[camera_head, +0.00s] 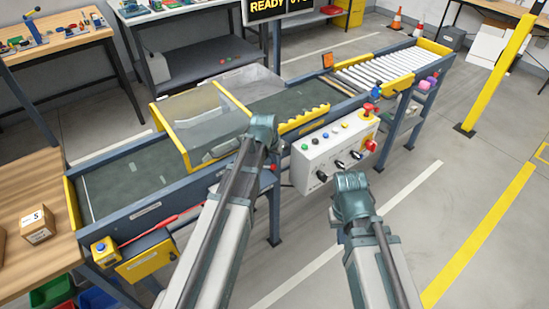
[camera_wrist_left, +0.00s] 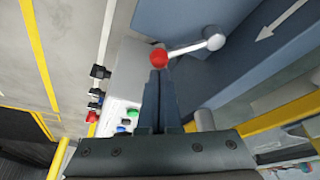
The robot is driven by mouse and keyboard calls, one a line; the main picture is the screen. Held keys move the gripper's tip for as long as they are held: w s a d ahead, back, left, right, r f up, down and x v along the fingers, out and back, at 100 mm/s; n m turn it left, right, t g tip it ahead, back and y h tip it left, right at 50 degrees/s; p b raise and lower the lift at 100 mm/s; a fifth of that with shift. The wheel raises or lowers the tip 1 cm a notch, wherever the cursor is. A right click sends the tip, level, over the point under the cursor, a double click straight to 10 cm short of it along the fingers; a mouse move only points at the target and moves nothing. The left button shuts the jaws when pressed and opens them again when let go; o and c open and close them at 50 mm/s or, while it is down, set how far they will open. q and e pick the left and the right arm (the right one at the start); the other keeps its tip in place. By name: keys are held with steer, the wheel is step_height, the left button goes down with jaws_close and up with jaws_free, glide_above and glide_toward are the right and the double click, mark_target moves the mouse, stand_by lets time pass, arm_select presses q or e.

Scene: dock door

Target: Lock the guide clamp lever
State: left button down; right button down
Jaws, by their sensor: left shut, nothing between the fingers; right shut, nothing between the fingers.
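The clamp lever (camera_wrist_left: 185,49) shows in the left wrist view as a short silver arm. It has a red ball knob (camera_wrist_left: 159,56) at its left end and a round silver pivot (camera_wrist_left: 213,40) at its right, on a blue-grey side panel. My left gripper (camera_wrist_left: 158,72) is shut and empty, its tips right at the knob in the picture; I cannot tell whether they touch. In the head view my left wrist (camera_head: 262,132) is over the conveyor's near side, with its fingertips hidden. My right gripper (camera_head: 350,184) is shut and empty, before the control box.
The white control box (camera_head: 335,158) with buttons and a red stop knob stands close by both grippers. The conveyor's clear hood (camera_head: 200,115) and yellow rail lie behind my left wrist. A wooden table with a small box (camera_head: 37,225) is at left.

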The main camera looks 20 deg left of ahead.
arm_select(q)
steer(key=s+m, duration=0.1)
steer(key=m, duration=0.1)
steer(key=s+m+h, duration=0.1)
steer(key=m, duration=0.1)
steer(key=shift+s+g, duration=0.3)
steer(key=m, duration=0.1)
steer(key=s+m+h, duration=0.1)
steer(key=shift+s+a+m, duration=0.1)
steer(key=shift+s+m, duration=0.2)
steer(key=shift+m, duration=0.1)
steer(key=shift+s+m+g, duration=0.15)
steer(key=shift+m+g, duration=0.15)
steer(key=shift+s+a, duration=0.15)
steer(key=shift+s, duration=0.2)
steer(key=shift+a, duration=0.1)
